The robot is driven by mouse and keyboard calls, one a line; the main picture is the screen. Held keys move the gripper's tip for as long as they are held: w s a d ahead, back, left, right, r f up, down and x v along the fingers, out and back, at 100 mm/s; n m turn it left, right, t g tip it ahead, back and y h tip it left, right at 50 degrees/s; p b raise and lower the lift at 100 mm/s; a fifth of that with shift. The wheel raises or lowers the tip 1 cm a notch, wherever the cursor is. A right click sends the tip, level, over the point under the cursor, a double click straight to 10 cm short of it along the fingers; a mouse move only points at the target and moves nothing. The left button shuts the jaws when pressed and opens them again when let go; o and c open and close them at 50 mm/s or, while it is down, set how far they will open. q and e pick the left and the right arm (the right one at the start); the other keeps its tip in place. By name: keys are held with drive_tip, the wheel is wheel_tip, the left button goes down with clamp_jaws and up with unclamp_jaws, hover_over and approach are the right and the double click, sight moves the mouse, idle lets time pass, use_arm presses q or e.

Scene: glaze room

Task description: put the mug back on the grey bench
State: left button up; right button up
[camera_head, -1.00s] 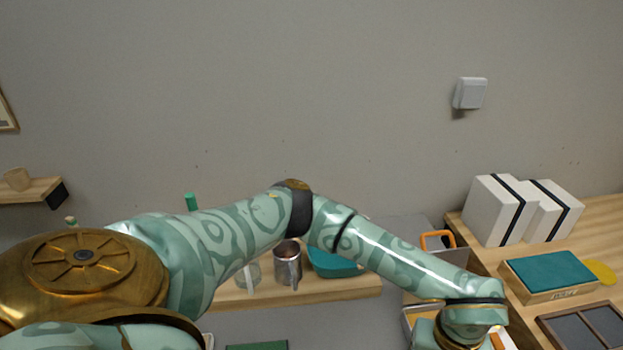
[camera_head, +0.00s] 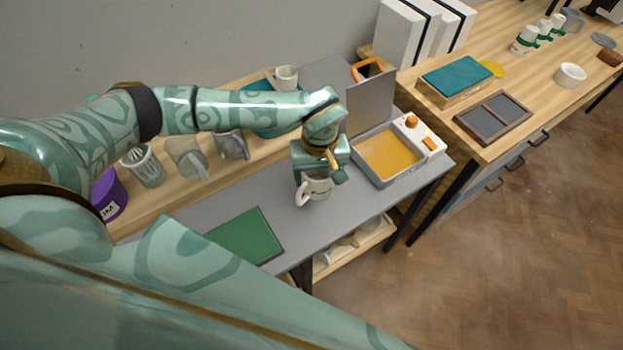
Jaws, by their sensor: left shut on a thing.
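My left gripper (camera_head: 324,176) reaches down over the grey bench (camera_head: 352,204) from the left arm. It is shut on a white mug (camera_head: 317,189) with dark lettering, whose handle points left. The mug is upright or nearly so, and the gripper hides its upper part. I cannot tell whether its base touches the bench. My right gripper is not in view.
A green mat (camera_head: 244,238) lies left of the mug, and a grey box with an orange bed (camera_head: 390,153) and open lid stands right. Behind, a wooden shelf holds another white mug (camera_head: 287,78), a metal jug (camera_head: 232,145) and a purple tub (camera_head: 107,195).

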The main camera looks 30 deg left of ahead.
use_arm(q)
drive_tip(key=shift+w+a+f, duration=0.2)
drive_tip(key=shift+a+f, duration=0.05)
drive_tip(key=shift+f, duration=0.2)
drive_tip(key=shift+w+a+f, duration=0.2)
drive_tip(key=shift+a+f, duration=0.05)
drive_tip(key=shift+f, duration=0.2)
drive_tip(key=f, duration=0.2)
drive_tip(key=a+f+b, duration=0.1)
drive_tip(key=f, duration=0.1)
drive_tip(key=shift+w, duration=0.15)
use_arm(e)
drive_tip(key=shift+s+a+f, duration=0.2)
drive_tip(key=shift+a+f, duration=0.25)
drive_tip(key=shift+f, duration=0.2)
use_arm(q)
drive_tip(key=shift+f, duration=0.1)
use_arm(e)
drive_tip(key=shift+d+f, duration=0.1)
use_arm(q)
drive_tip(key=o, duration=1.3)
drive_tip(key=shift+c, duration=0.2)
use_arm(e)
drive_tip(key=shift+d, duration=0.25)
